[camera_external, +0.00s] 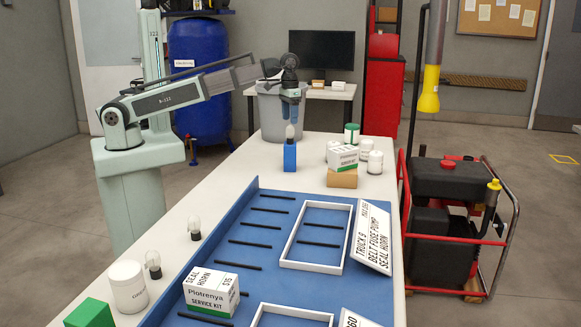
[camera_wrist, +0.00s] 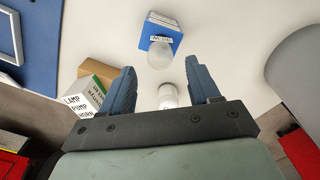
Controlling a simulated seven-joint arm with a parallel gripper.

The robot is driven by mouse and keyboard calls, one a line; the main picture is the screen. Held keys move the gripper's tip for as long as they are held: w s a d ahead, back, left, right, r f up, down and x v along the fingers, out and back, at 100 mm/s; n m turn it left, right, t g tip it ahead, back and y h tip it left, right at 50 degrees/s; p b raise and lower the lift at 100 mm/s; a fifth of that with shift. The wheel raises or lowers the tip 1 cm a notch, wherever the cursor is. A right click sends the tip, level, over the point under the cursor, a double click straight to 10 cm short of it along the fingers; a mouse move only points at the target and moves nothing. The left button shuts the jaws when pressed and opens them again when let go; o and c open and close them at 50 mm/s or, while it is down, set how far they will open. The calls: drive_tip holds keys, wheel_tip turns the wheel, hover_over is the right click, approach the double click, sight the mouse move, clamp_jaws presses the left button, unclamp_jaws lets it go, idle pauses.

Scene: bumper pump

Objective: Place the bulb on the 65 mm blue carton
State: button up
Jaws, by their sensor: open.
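The bulb (camera_external: 290,131) is clear with a dark base and stands upright on top of the small blue carton (camera_external: 290,156) near the far end of the table. In the wrist view the bulb (camera_wrist: 160,55) overlaps the blue carton (camera_wrist: 161,33), which has a white label. My gripper (camera_external: 290,98) is above the bulb, pointing down, with its blue fingers apart. In the wrist view my gripper (camera_wrist: 163,82) is open and empty, and the bulb lies beyond the fingertips, clear of them. The exact gap is hard to judge.
Two more bulbs (camera_external: 194,229) (camera_external: 153,264) stand at the left edge near a white jar (camera_external: 129,287) and a green box (camera_external: 90,314). A blue board (camera_external: 262,222) fills the front. Stacked boxes (camera_external: 342,178) and several jars (camera_external: 375,162) stand right of the carton.

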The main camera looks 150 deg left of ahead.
sight(290, 125)
drive_tip(key=shift+r, duration=2.75)
